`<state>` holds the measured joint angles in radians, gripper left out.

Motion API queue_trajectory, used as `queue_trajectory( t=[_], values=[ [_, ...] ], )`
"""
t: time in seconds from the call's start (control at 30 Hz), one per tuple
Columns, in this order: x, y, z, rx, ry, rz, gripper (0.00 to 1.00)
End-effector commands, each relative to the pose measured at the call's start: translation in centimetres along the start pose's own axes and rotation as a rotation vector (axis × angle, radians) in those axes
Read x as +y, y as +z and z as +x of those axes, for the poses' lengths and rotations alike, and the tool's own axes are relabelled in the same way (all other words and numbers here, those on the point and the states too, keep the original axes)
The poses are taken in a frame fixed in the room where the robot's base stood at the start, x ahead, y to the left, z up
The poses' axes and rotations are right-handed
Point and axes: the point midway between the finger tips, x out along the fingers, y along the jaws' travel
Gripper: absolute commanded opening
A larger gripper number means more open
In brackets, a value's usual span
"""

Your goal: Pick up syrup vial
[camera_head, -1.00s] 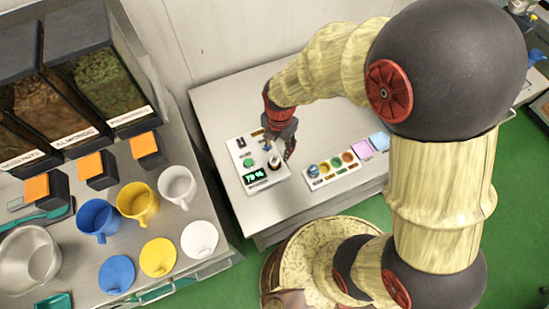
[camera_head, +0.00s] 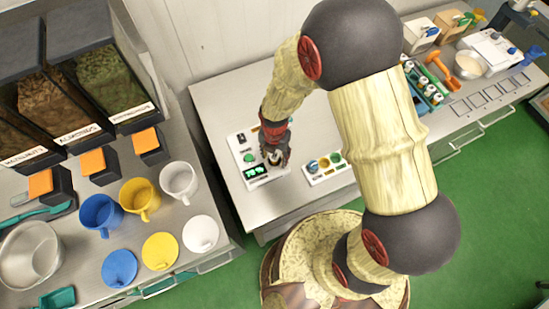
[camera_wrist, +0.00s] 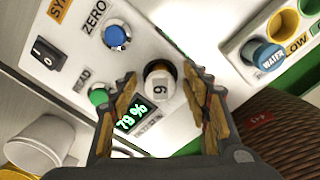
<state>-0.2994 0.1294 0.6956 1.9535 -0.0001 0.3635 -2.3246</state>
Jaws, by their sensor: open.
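A vial (camera_wrist: 158,82) with a white cap marked with a dark digit, 6 or 9, stands in or on a white meter (camera_wrist: 165,35) in the wrist view. It appears to be the syrup vial. My gripper (camera_wrist: 165,90) is open, with one finger on each side of the vial; I cannot tell whether either touches it. In the head view my gripper (camera_head: 276,158) is over the right side of the meter (camera_head: 240,148) and largely hides the vial.
The meter has a blue ZERO button (camera_wrist: 116,37), a green READ button (camera_wrist: 98,97) and a 79 % display (camera_wrist: 132,117). A small rack (camera_head: 325,180) stands right of it, with a blue-capped WATER vial (camera_wrist: 268,57). Cups (camera_head: 140,195) stand on the left counter.

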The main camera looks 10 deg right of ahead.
Motion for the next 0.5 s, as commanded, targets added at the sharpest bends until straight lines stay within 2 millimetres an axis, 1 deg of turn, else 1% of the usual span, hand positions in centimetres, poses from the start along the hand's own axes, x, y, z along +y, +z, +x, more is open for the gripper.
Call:
queue_trajectory(
  t=[0.2,0.5],
  values=[
    [0.01,0.02,-0.01,0.000,0.000,0.000,0.47],
    [0.00,0.01,-0.02,0.000,0.000,0.000,0.30]
  ],
)
